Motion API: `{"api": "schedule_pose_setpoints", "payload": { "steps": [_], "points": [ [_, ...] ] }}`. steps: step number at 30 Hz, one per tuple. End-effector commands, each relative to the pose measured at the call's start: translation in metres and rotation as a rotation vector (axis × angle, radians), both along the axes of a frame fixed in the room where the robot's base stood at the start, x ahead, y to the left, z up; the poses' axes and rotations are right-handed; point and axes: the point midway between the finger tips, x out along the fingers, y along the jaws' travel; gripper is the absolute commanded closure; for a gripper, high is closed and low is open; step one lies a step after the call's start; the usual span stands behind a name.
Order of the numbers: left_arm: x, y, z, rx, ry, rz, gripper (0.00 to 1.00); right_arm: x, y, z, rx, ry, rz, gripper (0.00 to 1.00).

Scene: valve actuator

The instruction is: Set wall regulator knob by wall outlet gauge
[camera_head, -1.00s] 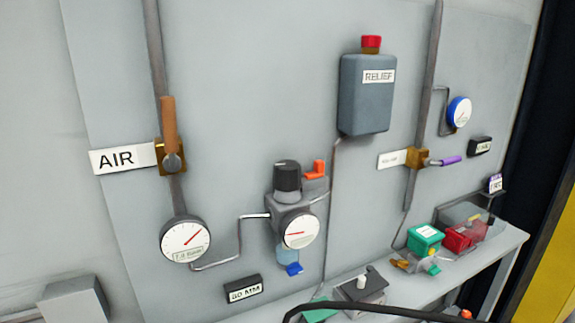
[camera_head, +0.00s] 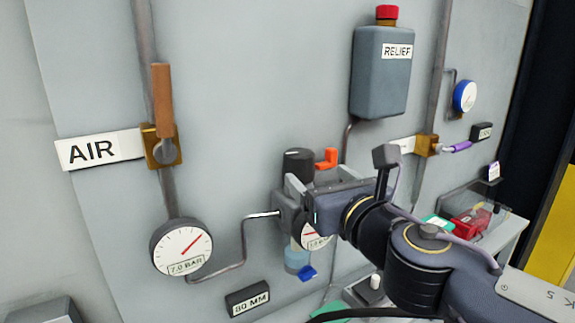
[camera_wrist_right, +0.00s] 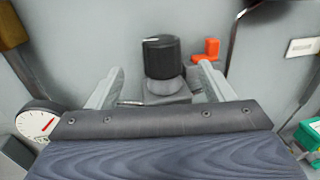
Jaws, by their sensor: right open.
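The wall regulator has a black knob (camera_head: 298,165) on top with a white mark; in the right wrist view the knob (camera_wrist_right: 161,57) stands upright between and beyond the finger ends. The outlet gauge (camera_head: 314,238) on the regulator's front is partly hidden by my right arm; part of its white dial and red needle show. My right gripper (camera_head: 294,190) is open at the regulator, just below and around the knob's level; it also shows in the right wrist view (camera_wrist_right: 157,84). I cannot tell whether the fingers touch anything. My left gripper is out of view.
An inlet gauge (camera_head: 181,247) marked 7.0 BAR hangs left, below the AIR valve's orange-brown lever (camera_head: 162,100). An orange tab (camera_head: 327,159) sits right of the knob. A grey RELIEF tank (camera_head: 381,72) is above right. A bench with green and red boxes (camera_head: 470,222) is lower right.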

Motion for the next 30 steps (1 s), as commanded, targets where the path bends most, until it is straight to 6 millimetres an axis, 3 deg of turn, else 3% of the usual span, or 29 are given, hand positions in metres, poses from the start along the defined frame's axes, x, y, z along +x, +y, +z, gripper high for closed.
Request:
{"api": "schedule_pose_setpoints", "payload": {
  "steps": [13,25,30],
  "points": [
    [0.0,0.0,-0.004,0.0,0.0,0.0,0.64,0.059,0.025,0.0,-0.003,0.0,-0.002,0.25],
    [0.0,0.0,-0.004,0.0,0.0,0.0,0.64,0.069,0.029,0.0,-0.001,0.0,-0.003,0.25],
    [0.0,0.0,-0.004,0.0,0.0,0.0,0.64,0.069,0.029,0.0,-0.001,0.0,-0.003,0.45]
  ]
}}
